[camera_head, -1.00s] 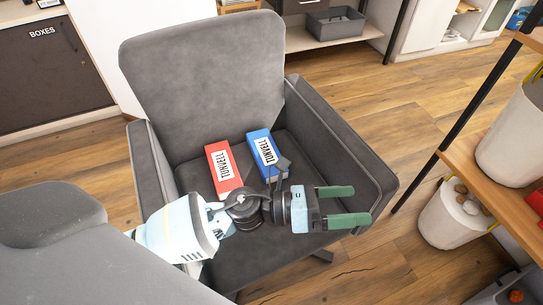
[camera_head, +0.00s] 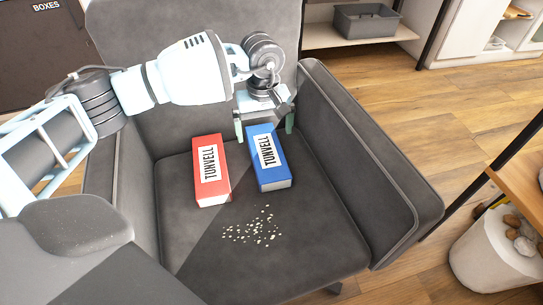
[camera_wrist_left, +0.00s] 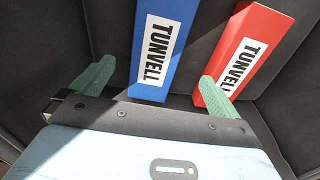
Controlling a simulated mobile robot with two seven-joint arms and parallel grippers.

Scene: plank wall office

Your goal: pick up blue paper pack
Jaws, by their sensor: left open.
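The blue paper pack (camera_head: 270,165) with a white TUNVELL label lies on the seat of a grey armchair (camera_head: 345,225). A red pack (camera_head: 209,180) with the same label lies to its left. My left gripper (camera_head: 265,130) is open above the far end of the blue pack, its green fingers pointing down. In the left wrist view the blue pack (camera_wrist_left: 160,60) lies between the two open fingers, and the red pack (camera_wrist_left: 245,50) is at the right, partly behind one finger. I cannot tell whether a finger touches either pack. My right gripper is not in view.
The chair's armrest (camera_head: 370,150) rises to the right of the packs, and the backrest stands behind my arm. Small pale specks (camera_head: 252,228) lie on the front of the seat. A white bin (camera_head: 500,250) holding stones stands at the right.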

